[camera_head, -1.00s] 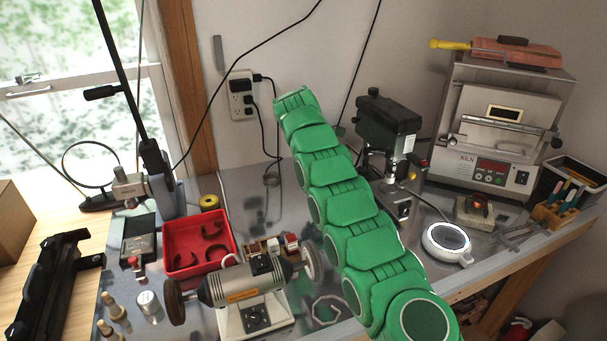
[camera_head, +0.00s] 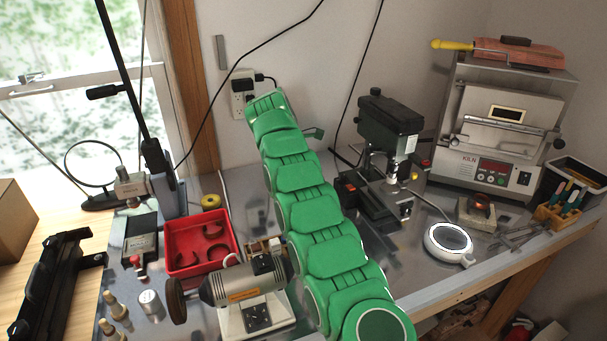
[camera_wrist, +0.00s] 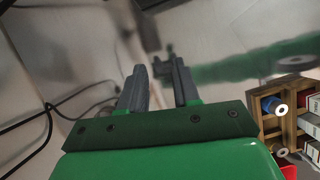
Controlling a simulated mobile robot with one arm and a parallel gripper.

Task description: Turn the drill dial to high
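The dark green drill press (camera_head: 388,122) stands at the back of the metal bench, right of my arm. Its base (camera_head: 376,205) carries small controls, including a dark knob-like part (camera_head: 405,210); I cannot read any dial setting. The drill is not clearly seen in the wrist view. My gripper shows in the wrist view (camera_wrist: 160,75) with its two grey fingers apart and nothing between them. In the head view my green arm hides most of it; a small dark part (camera_head: 314,133) sticks out left of the drill.
A bench grinder (camera_head: 240,284) and a red tray (camera_head: 181,242) lie left of my arm. A kiln (camera_head: 497,140), a round white ring lamp (camera_head: 430,247) and a tool holder (camera_head: 556,215) stand right. A wooden rack (camera_wrist: 284,125) shows in the wrist view. Cables hang along the wall.

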